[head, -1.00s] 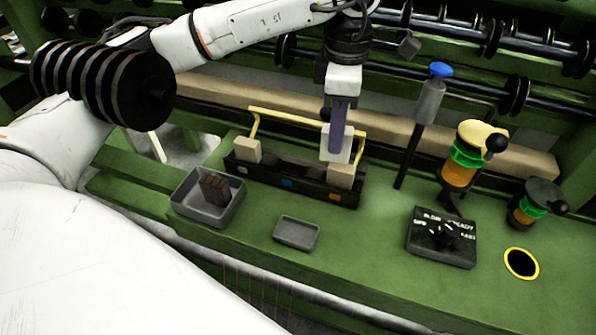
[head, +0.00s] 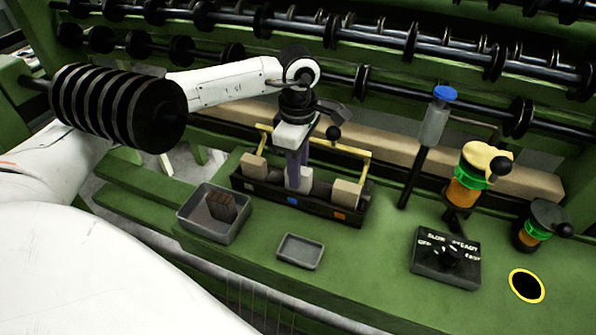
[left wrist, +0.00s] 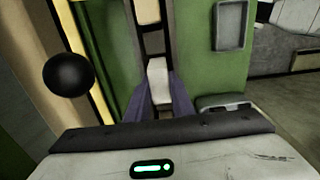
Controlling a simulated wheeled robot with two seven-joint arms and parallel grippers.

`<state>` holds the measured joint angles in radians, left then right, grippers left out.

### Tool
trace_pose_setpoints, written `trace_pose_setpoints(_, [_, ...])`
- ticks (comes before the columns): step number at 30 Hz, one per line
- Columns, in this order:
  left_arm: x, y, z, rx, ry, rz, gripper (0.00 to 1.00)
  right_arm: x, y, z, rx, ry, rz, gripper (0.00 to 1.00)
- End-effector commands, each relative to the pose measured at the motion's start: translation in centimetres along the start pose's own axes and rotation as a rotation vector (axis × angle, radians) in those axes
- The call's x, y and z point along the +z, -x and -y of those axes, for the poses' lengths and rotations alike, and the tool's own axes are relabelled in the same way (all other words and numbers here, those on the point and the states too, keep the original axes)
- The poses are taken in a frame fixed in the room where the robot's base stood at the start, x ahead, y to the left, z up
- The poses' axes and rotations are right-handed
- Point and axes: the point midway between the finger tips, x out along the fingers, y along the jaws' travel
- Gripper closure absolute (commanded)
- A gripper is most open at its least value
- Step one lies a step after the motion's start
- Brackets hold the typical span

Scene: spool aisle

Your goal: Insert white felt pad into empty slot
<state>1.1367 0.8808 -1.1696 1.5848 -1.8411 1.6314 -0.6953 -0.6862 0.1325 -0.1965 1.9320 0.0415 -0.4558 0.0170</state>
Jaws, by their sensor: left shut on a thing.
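My left gripper (head: 300,178), with purple fingers, points down over the black slotted holder (head: 265,193). It is shut on the white felt pad (head: 306,182), which is at the holder's middle, above the blue mark. The pad's lower edge is hidden behind the holder's front wall, so its depth cannot be told. Beige pads stand at the left end (head: 254,166) and right end (head: 345,194) of the holder. In the left wrist view the white pad (left wrist: 157,68) shows between the finger tips (left wrist: 158,82), over the holder. My right gripper is out of view.
A grey tray with dark brown pieces (head: 222,208) and an empty small tray (head: 299,252) sit in front. A yellow rail (head: 367,166) runs behind the holder. A control box (head: 446,258), an upright blue-topped tool (head: 434,118) and amber cups (head: 466,185) stand at right.

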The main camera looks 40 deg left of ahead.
Motion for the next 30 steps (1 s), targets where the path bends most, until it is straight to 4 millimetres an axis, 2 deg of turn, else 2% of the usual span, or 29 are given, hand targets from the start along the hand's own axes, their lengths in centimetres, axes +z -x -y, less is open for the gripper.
trace_pose_setpoints(2, [0.0, -0.7, 0.0, 0.0, 0.0, -0.001, 1.0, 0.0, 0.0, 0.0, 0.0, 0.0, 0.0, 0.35])
trace_pose_setpoints(12, [0.0, -1.1, 0.0, 0.001, 0.0, 0.0, 1.0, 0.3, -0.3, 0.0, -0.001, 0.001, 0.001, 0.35])
trace_pose_setpoints(13, [0.0, -1.0, 0.0, 0.001, 0.0, 0.0, 0.76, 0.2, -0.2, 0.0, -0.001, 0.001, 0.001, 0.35])
trace_pose_setpoints(16, [0.0, -1.0, 0.0, 0.001, 0.0, 0.0, 0.6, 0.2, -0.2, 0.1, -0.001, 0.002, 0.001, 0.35])
trace_pose_setpoints(25, [0.0, -0.8, 0.0, 0.0, 0.0, 0.0, 0.6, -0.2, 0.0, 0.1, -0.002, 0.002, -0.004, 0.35])
trace_pose_setpoints(30, [0.1, 1.0, -0.1, 0.004, 0.0, 0.003, 0.6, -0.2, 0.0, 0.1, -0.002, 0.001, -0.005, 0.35])
